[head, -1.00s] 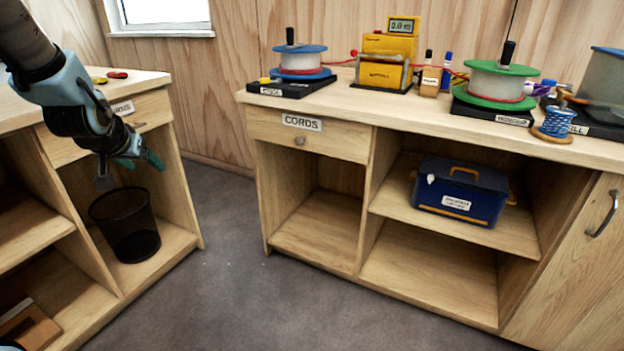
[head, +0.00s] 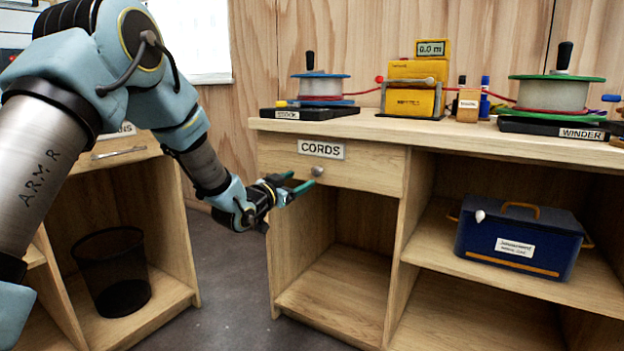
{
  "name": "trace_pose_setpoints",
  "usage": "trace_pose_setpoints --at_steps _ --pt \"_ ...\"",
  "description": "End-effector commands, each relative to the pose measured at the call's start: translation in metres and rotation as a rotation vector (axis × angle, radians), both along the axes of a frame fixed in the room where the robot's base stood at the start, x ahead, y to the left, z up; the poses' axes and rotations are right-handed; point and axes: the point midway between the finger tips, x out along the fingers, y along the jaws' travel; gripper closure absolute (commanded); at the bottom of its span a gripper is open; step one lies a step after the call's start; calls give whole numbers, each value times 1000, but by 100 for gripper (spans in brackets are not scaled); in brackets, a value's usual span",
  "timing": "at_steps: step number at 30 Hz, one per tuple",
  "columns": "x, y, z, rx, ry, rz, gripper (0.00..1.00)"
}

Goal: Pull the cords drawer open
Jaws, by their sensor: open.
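The cords drawer (head: 372,166) is a light wooden front under the right-hand bench top, shut flush, with a white CORDS label (head: 321,149). Its small round metal knob (head: 317,171) sits below the label. My gripper (head: 298,185) is open, its green-tipped fingers pointing right toward the knob. It is just left of the knob in the picture. I cannot tell whether the fingertips touch it. My arm crosses the left side of the head view.
On the bench top (head: 475,132) stand a spool (head: 319,87), a yellow meter (head: 412,85) and a green-rimmed winder (head: 556,93). A blue box (head: 520,243) sits on a shelf below. A black mesh bin (head: 112,270) stands in the left-hand unit.

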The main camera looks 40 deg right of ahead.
Motion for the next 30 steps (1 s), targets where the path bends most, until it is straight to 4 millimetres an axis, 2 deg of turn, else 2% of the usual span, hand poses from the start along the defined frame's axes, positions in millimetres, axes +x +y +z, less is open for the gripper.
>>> trace_pose_setpoints --at_steps 6,12,18,25,30 --pt "11 -41 -2 0 0 0 28" --pt "18 -67 -1 0 1 1 28" --pt "20 -76 -1 3 1 2 28" --pt "21 -76 -1 3 1 2 28" --pt "21 -76 -1 3 1 2 46"
